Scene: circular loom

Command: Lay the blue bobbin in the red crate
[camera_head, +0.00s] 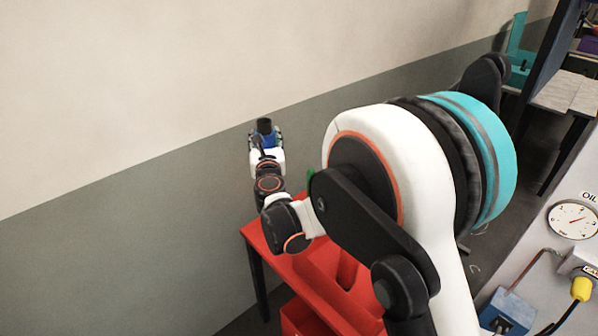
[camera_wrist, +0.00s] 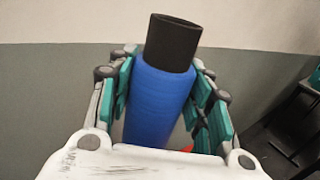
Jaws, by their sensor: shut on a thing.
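The blue bobbin (camera_wrist: 158,105) has a dark tube core that sticks out at its top end. My gripper (camera_wrist: 160,95) is shut around it, with teal finger pads on both sides. In the head view my gripper (camera_head: 265,142) holds the bobbin (camera_head: 264,127) up in front of the wall, at the far end of my arm. Below my arm is a red stand (camera_head: 262,238) with dark legs, partly hidden by my arm. A red box-like form (camera_head: 300,318) shows low at the bottom edge; I cannot tell if it is the red crate.
A grey and cream wall runs along the left and back. At the right are an oil gauge (camera_head: 573,219), a yellow plug (camera_head: 581,289) and a blue box (camera_head: 507,312). A light-topped table (camera_head: 565,92) stands at the far right. My arm hides much of the middle.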

